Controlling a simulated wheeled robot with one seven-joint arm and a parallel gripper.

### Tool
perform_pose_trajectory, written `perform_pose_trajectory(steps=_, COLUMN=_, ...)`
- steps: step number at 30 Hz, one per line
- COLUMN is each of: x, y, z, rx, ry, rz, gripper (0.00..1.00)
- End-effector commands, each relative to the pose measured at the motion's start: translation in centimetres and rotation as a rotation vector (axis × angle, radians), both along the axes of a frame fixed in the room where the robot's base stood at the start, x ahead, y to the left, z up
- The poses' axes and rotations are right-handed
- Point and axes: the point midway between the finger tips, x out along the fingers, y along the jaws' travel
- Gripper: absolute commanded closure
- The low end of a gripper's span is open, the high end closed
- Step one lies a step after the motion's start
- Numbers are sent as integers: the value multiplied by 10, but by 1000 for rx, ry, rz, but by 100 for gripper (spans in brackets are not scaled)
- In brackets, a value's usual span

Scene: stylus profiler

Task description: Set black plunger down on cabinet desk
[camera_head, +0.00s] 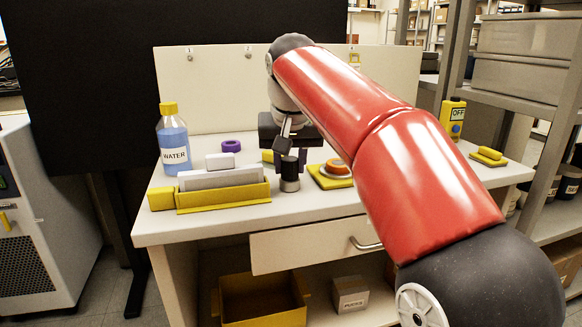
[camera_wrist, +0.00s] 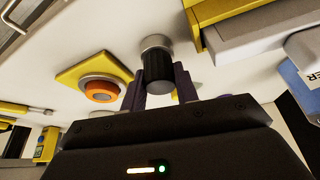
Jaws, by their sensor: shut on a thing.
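The black plunger (camera_head: 289,172), a short black cylinder with a silver end, is upright over the white cabinet desk (camera_head: 350,225). My gripper (camera_head: 290,160) points down from above the desk and is shut on the plunger. In the wrist view the plunger (camera_wrist: 157,68) sits between the two dark fingers of my gripper (camera_wrist: 159,78), its silver end pointing away from the palm. The silver end is at or just above the desk surface; I cannot tell whether it touches.
Left of the plunger is a yellow tray (camera_head: 225,198) with grey blocks, and a water bottle (camera_head: 173,145). Close on its right is a yellow square base (camera_head: 322,181) with an orange-topped round part. Bare desk lies in front.

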Motion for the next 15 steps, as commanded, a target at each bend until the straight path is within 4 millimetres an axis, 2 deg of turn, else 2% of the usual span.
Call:
perform_pose_trajectory(steps=5, x=0, y=0, z=-2, rx=0, ry=-2, rz=0, gripper=100)
perform_pose_trajectory(steps=6, x=0, y=0, z=-3, rx=0, ry=0, rz=0, gripper=69)
perform_pose_trajectory(steps=11, x=0, y=0, z=-2, rx=0, ry=0, rz=0, gripper=48)
perform_pose_trajectory(steps=15, x=0, y=0, z=-2, rx=0, ry=0, rz=0, gripper=48)
